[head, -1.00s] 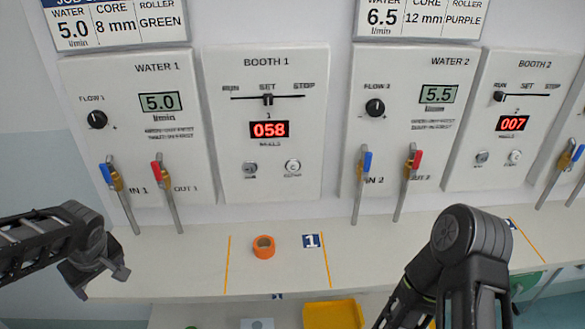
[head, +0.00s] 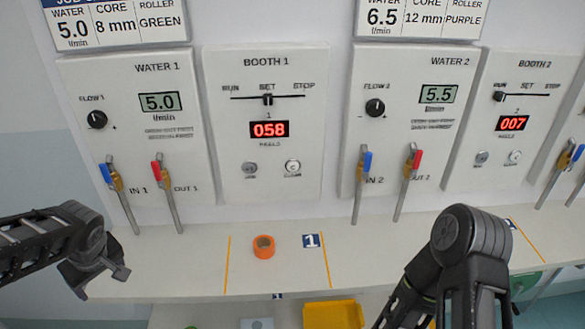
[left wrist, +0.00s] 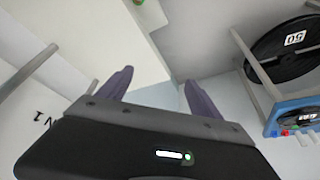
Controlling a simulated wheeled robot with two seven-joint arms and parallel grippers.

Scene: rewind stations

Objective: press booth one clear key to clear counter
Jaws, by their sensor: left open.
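The Booth 1 panel (head: 228,130) is on the wall left of centre in the head view. Its counter (head: 269,129) reads 058 in red. Below are two round buttons: a darker one (head: 249,168) on the left and the pale clear key (head: 293,167) on the right. The slider (head: 267,99) stands at SET. My left gripper (head: 120,278) is at the shelf's left end, below and left of the panel. In the left wrist view my left gripper (left wrist: 156,88) is open and empty, fingers apart. My right arm comes up at lower right; its gripper is not visible.
An orange roll (head: 263,247) lies on the shelf (head: 200,262) between yellow lines. Hose valves with blue (head: 105,173) and red (head: 157,170) handles stick out below Water 1. A yellow bin (head: 333,315) is below the shelf. The left wrist view shows a black reel (left wrist: 285,52).

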